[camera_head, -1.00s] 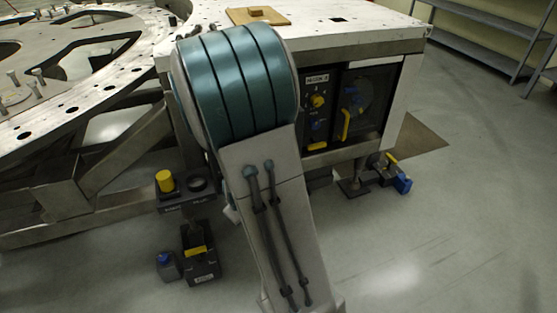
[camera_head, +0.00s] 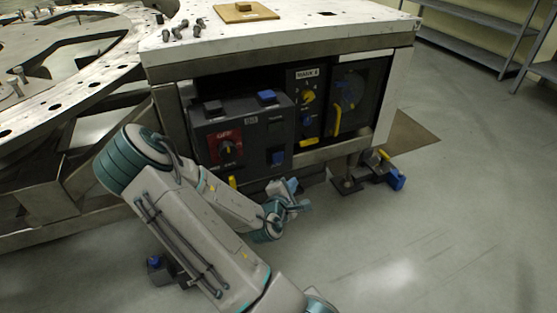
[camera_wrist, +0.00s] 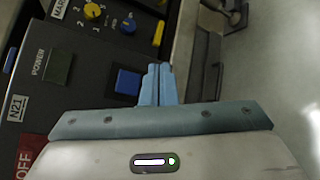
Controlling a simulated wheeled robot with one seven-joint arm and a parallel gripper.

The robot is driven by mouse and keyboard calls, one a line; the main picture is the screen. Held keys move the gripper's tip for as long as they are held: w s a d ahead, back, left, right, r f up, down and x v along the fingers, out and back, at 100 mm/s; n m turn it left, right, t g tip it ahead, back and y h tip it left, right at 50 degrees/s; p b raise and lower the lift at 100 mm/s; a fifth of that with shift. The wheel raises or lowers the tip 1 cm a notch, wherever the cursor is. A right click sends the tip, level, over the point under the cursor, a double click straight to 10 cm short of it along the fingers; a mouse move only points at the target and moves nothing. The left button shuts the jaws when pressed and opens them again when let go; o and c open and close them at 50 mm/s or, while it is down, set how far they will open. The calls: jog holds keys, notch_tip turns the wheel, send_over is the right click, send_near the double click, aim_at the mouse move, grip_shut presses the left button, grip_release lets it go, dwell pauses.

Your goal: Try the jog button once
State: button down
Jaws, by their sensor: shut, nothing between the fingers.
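A dark control box (camera_head: 224,165) sits in the bench's open front. I cannot read a JOG label on any button. My gripper (camera_head: 303,196) is low in front of the box, to the right of and below the blue button. The wrist view shows its blue fingers (camera_wrist: 158,70) shut and empty. I cannot tell whether they touch the panel.
The box's top carries a black button (camera_head: 212,107) and a blue button (camera_head: 267,96). A red OFF switch (camera_head: 226,148) is on its front left. Floor at right is open.

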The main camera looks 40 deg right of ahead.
aim_at(281, 159)
jog(key=shift+w, duration=0.1)
jog(key=w+d, duration=0.2)
jog(key=w, duration=0.6)
jog(key=shift+w, duration=0.15)
jog(key=shift+w, duration=0.1)
dwell(2.0)
jog(key=shift+w+d, duration=0.1)
jog(key=shift+w, duration=0.2)
jog(key=shift+w+d+p, duration=0.15)
jog(key=shift+w+p, duration=0.15)
jog(key=shift+w, duration=0.35)
dwell(0.7)
dwell(0.4)
jog(key=shift+s+a, duration=0.25)
jog(key=shift+s, duration=0.8)
jog(key=shift+s+a+p, duration=0.1)
jog(key=shift+s+a, duration=0.1)
jog(key=shift+s, duration=0.6)
jog(key=shift+s+a+p, duration=0.15)
jog(key=shift+s+a, duration=0.05)
jog(key=shift+s, duration=0.6)
jog(key=shift+s+a+p, duration=0.1)
jog(key=shift+s+a, duration=0.1)
jog(key=shift+s, duration=0.6)
